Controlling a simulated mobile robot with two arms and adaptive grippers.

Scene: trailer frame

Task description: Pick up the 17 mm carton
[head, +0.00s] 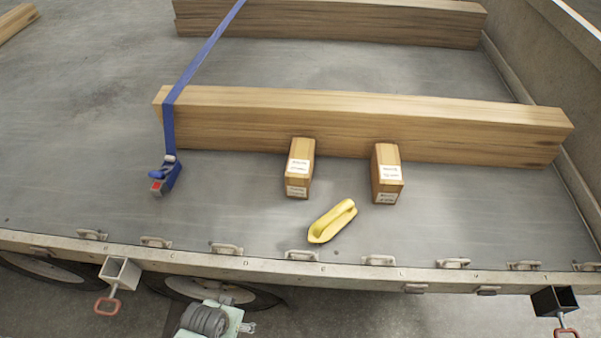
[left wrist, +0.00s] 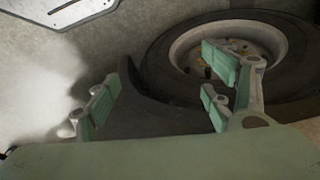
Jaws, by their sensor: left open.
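Two small wood-coloured cartons with white labels stand on the trailer bed in the head view, the left carton (head: 299,168) and the right carton (head: 387,173). Both are against or very close to the front face of the middle wooden beam. The label print is too small to read, so I cannot tell which is the 17 mm one. My left gripper (left wrist: 160,95) is open and empty in the left wrist view, facing a trailer wheel. In the head view part of my left arm shows below the bed edge, well away from the cartons. My right gripper is not in view.
A yellow object (head: 332,221) lies in front of and between the cartons. A blue strap with a ratchet (head: 166,177) crosses the long middle beam (head: 350,118). Metal loops (head: 302,255) line the bed's near edge. The wheel (left wrist: 235,45) is beneath the trailer.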

